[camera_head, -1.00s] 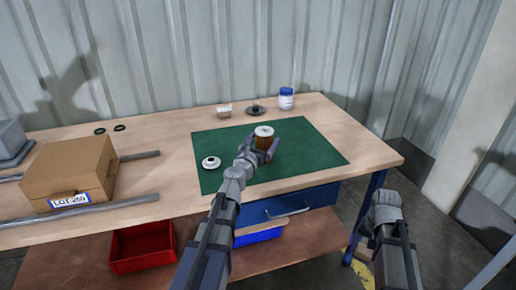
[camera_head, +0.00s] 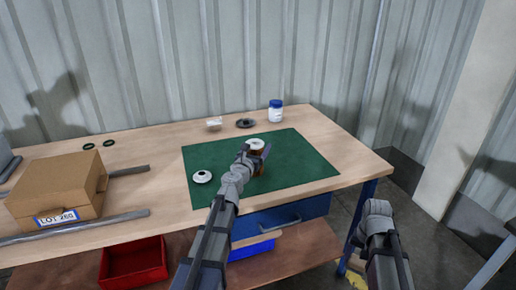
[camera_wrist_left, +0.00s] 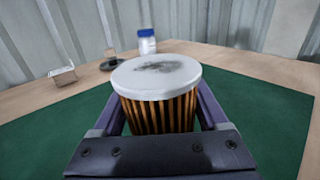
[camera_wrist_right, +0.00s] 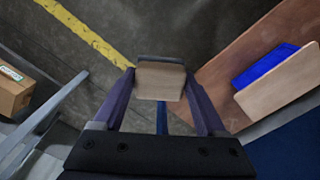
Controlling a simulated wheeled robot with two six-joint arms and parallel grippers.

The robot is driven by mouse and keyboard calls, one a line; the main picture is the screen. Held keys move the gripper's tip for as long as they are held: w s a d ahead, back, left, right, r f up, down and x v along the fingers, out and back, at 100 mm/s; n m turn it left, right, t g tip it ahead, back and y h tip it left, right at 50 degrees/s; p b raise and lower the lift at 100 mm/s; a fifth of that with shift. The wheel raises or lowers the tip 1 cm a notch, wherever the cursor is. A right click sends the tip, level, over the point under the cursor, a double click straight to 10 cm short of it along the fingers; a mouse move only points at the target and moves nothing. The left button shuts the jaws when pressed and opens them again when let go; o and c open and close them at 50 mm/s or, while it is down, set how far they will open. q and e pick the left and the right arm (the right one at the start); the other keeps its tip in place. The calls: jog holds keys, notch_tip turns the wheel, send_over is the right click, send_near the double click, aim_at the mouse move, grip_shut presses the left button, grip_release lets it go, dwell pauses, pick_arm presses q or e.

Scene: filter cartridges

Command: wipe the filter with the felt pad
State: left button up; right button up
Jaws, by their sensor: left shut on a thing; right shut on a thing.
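The filter (camera_head: 258,162) is an upright pleated orange-brown cylinder with a white cap, above the green mat. The left wrist view shows the filter (camera_wrist_left: 165,85) close up, with a dark smudge on its cap. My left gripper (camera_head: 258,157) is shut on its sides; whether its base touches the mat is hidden. My right gripper (camera_wrist_right: 160,90) is shut on a beige block, apparently the felt pad (camera_wrist_right: 160,80), with a grey bar along its far edge. It is over the floor at the bench's right, away from the filter. In the head view its fingers and the pad are hidden.
The green mat (camera_head: 300,172) also holds a white round part with a dark centre (camera_head: 202,176). Behind it stand a small pale tray (camera_head: 214,123), a dark disc (camera_head: 245,123) and a blue-lidded jar (camera_head: 276,111). A cardboard box (camera_head: 60,190) and metal rails lie left.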

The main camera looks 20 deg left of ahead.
pick_arm(q)
jog(key=c, duration=0.4)
jog(key=o, duration=1.2)
jog(key=shift+c, duration=0.2)
jog(key=s, duration=0.8)
jog(key=s+a, duration=0.1)
jog(key=s, duration=0.3)
jog(key=shift+a, duration=0.1)
